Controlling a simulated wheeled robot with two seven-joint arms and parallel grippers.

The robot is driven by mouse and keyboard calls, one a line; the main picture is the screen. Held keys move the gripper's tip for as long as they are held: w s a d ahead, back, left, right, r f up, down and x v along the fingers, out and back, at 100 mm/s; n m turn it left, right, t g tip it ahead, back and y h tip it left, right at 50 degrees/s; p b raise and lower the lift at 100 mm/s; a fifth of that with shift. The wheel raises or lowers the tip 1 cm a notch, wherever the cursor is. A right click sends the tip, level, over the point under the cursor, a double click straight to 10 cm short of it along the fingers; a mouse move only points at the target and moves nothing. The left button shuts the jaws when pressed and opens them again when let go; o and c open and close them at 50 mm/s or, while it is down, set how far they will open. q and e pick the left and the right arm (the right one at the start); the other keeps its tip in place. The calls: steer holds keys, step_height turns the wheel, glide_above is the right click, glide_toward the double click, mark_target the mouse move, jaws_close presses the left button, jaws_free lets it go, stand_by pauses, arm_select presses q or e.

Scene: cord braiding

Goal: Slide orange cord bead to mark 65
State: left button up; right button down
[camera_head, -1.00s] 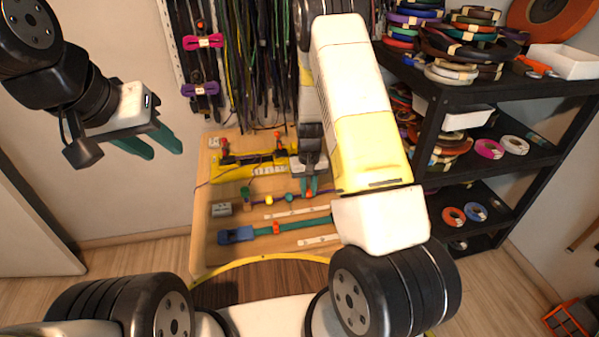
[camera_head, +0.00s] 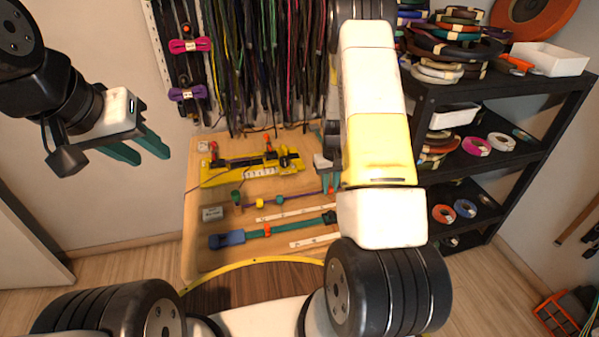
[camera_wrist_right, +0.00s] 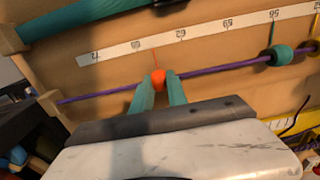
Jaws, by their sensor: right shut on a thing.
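The orange cord bead (camera_wrist_right: 158,80) sits on a purple cord (camera_wrist_right: 215,70), between the teal fingertips of my right gripper (camera_wrist_right: 159,92), which is shut on it. In the head view my right gripper (camera_head: 331,185) is at the right part of the purple cord (camera_head: 290,198). The numerals are upside down and hard to read. My left gripper (camera_head: 138,150) is open and empty, away from the board at the left.
A green bead (camera_wrist_right: 282,55) and a yellow bead (camera_head: 259,203) are on the same cord. A blue-and-teal strap (camera_head: 255,233) lies in front, a yellow tool (camera_head: 225,175) behind. Shelves with coils (camera_head: 470,145) stand to the right.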

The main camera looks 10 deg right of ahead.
steer(key=shift+d, duration=1.2)
steer(key=c, duration=1.3)
jaws_free()
step_height(320, 180, up, 8)
steer(key=shift+f, duration=0.1)
